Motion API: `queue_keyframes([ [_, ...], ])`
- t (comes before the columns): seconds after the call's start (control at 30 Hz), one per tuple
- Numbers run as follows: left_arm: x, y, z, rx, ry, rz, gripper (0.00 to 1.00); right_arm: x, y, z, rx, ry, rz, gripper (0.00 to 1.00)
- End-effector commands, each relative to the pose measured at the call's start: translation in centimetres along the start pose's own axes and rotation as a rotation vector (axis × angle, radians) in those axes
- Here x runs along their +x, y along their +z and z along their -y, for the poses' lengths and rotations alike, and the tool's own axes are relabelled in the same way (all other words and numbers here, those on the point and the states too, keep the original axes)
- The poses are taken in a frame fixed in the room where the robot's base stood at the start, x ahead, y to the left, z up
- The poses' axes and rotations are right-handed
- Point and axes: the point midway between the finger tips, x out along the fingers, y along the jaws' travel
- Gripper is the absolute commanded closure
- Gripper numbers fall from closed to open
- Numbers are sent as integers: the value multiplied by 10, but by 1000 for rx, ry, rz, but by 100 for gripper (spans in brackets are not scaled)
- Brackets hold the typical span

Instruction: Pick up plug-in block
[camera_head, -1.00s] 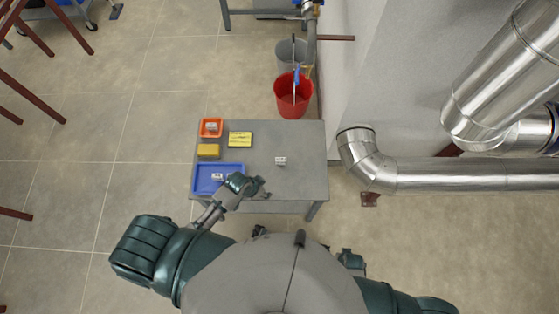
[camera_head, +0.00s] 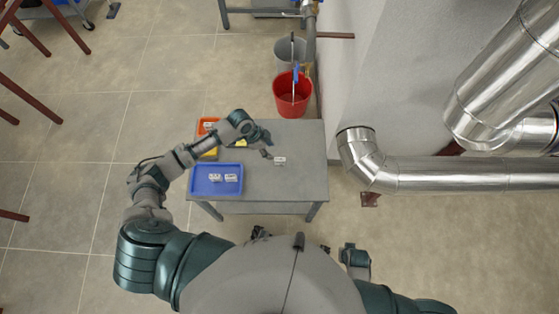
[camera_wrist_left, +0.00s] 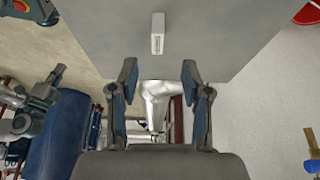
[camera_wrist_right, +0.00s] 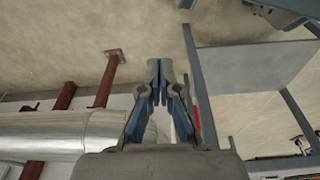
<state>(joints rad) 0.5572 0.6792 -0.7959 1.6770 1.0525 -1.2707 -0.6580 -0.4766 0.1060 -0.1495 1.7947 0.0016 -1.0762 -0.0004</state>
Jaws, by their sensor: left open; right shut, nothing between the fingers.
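A small white plug-in block (camera_head: 280,161) lies on the grey table (camera_head: 300,185), right of its middle. It also shows in the left wrist view (camera_wrist_left: 157,33), just beyond the fingertips. My left gripper (camera_head: 268,146) is open and empty, just left of and above this block in the head view. Its two spread fingers show in the left wrist view (camera_wrist_left: 160,76). Two similar white blocks lie in the blue tray (camera_head: 216,190) at the table's near left corner. My right gripper (camera_wrist_right: 159,72) is shut and empty, off the table.
An orange bin (camera_head: 203,127) and a yellow item stand at the table's far left, partly hidden by my left arm. A red bucket (camera_head: 294,102) stands behind the table. A shiny pipe (camera_head: 440,173) runs along the right. The table's right part is clear.

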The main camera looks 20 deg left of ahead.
Motion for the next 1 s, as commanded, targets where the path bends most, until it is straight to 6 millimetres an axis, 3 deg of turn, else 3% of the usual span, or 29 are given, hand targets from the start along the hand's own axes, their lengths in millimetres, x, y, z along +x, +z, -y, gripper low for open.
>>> queue_keyframes([
  [0.1, 27, 0, -1, 0, 3, 0, 52, -10, -4, -1, 1, 0, -4, 100],
  [0.37, 50, 0, -1, 0, 0, -1, 52, -24, -10, -1, 3, 2, -7, 100],
  [0.63, 91, -2, -3, -1, 2, -1, 52, -48, -17, -2, 6, 3, -14, 100],
  [0.97, 98, -3, -2, 0, -1, -1, 52, -56, -19, -2, 6, 4, -16, 100],
  [1.0, 98, -3, -2, 0, -1, -1, 60, -56, -19, -2, 6, 4, -16, 100],
])
